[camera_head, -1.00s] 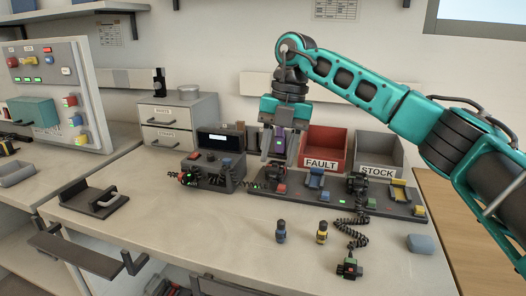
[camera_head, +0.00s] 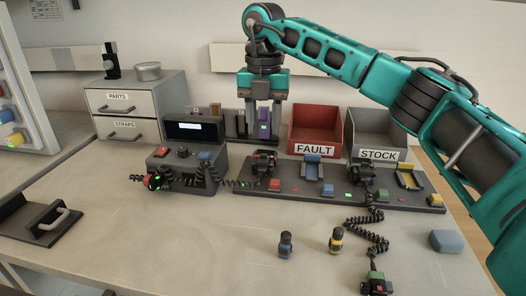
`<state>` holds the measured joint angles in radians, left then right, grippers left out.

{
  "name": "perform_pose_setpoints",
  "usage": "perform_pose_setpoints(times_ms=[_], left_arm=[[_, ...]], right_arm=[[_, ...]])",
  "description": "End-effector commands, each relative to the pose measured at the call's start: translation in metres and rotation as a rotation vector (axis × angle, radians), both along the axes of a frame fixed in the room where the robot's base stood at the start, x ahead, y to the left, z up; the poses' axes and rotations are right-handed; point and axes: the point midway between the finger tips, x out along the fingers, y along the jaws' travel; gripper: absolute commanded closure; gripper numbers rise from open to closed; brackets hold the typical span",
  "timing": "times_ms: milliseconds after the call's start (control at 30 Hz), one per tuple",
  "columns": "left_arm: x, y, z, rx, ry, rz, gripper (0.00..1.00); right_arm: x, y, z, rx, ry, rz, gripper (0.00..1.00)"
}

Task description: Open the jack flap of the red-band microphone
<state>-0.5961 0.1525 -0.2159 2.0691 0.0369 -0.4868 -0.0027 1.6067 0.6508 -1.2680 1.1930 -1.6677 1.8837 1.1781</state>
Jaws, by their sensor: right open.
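Several small dark microphones with coiled cords show; which one has the red band I cannot tell for sure. One (camera_head: 150,181) with red and green parts is at the left of the tester box (camera_head: 187,168). One lies at the front edge (camera_head: 375,286), green with a small red patch. Two stand in the charging rack, at its left (camera_head: 264,163) and middle (camera_head: 362,173). No jack flap is clear at this size. My left gripper is not in view.
A red FAULT bin (camera_head: 315,148) and a grey STOCK bin (camera_head: 377,153) stand behind the rack (camera_head: 330,196). Blue-band (camera_head: 285,244) and yellow-band (camera_head: 336,240) knobs stand in front. A grey-blue block (camera_head: 445,241) is at right.

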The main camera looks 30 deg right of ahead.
Motion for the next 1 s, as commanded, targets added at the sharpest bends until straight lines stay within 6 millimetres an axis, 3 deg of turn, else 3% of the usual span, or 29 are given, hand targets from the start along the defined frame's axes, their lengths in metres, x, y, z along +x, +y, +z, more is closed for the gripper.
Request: perform_pose_setpoints(times_ms=[100, 300, 733, 1000], left_arm=[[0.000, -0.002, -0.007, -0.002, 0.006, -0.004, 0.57], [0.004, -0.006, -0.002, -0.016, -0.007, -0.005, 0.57], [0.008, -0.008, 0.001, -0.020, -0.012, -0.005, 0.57], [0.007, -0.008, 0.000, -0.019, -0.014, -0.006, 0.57]], right_arm=[[-0.001, -0.001, -0.028, 0.000, 0.001, 0.000, 0.57], [0.000, 0.000, -0.053, 0.001, -0.001, 0.000, 0.57], [0.000, 0.000, -0.061, 0.001, -0.001, 0.000, 0.57], [0.000, 0.000, -0.061, 0.001, -0.001, 0.000, 0.83]])
